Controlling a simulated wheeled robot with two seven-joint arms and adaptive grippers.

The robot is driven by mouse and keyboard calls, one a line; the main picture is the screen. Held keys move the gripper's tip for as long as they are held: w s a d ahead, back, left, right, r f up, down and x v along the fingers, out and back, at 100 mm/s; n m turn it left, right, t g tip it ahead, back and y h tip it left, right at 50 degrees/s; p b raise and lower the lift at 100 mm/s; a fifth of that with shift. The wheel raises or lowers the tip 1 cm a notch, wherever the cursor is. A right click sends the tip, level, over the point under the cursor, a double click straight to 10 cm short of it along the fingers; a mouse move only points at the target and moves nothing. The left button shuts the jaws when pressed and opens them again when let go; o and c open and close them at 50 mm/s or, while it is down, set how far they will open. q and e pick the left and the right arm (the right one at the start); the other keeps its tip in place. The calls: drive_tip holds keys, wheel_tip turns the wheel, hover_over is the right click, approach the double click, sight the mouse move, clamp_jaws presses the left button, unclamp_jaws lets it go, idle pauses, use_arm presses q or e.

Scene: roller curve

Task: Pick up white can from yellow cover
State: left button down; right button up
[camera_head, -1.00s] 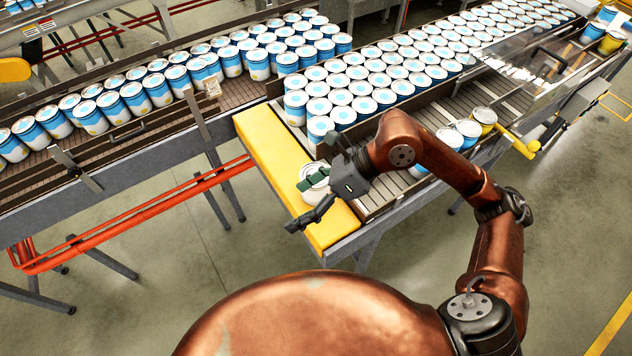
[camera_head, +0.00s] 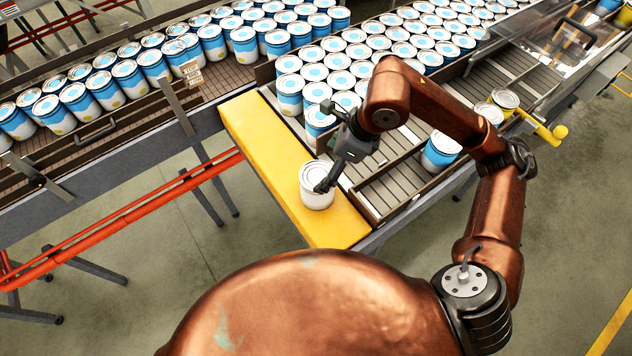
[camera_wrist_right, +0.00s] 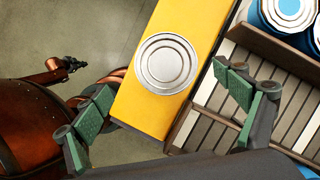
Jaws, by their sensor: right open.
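The white can (camera_head: 317,185) stands upright on the yellow cover (camera_head: 258,150), at the end of the conveyor. Its plain metal lid faces up. My right gripper (camera_head: 333,171) is open beside and above the can; in the head view one dark finger overlaps the can's right side. In the right wrist view the can (camera_wrist_right: 166,63) shows on the yellow cover (camera_wrist_right: 150,118), between and beyond the spread green finger pads of my right gripper (camera_wrist_right: 164,84). I see no finger gripping it. My left gripper (camera_wrist_right: 75,64) appears small at the wrist view's left edge, its jaws unclear.
Rows of blue and white cans (camera_head: 345,60) fill the conveyor behind the cover. A separate can (camera_head: 441,150) stands in the side lane at right. A metal divider rail (camera_head: 395,165) runs close to my right gripper. Red pipes (camera_head: 130,225) lie at left.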

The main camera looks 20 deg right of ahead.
sight(320, 176)
drive_tip(key=shift+w+f+b, duration=0.3)
drive_tip(key=shift+f, duration=0.35)
drive_tip(key=shift+w+f, duration=0.1)
drive_tip(key=shift+f, duration=0.15)
drive_tip(key=shift+a+f, duration=0.15)
drive_tip(key=shift+f, duration=0.15)
drive_tip(key=x, duration=0.2)
drive_tip(key=p+x, duration=0.1)
drive_tip(key=x, duration=0.1)
drive_tip(key=p+x, duration=0.1)
drive_tip(key=shift+f, duration=0.5)
drive_tip(key=shift+w+f, duration=0.15)
drive_tip(key=shift+f, duration=0.2)
use_arm(q)
drive_tip(key=shift+w+r, duration=0.6)
drive_tip(key=shift+w, duration=0.25)
use_arm(e)
drive_tip(key=c, duration=1.4)
drive_tip(key=shift+c, duration=0.2)
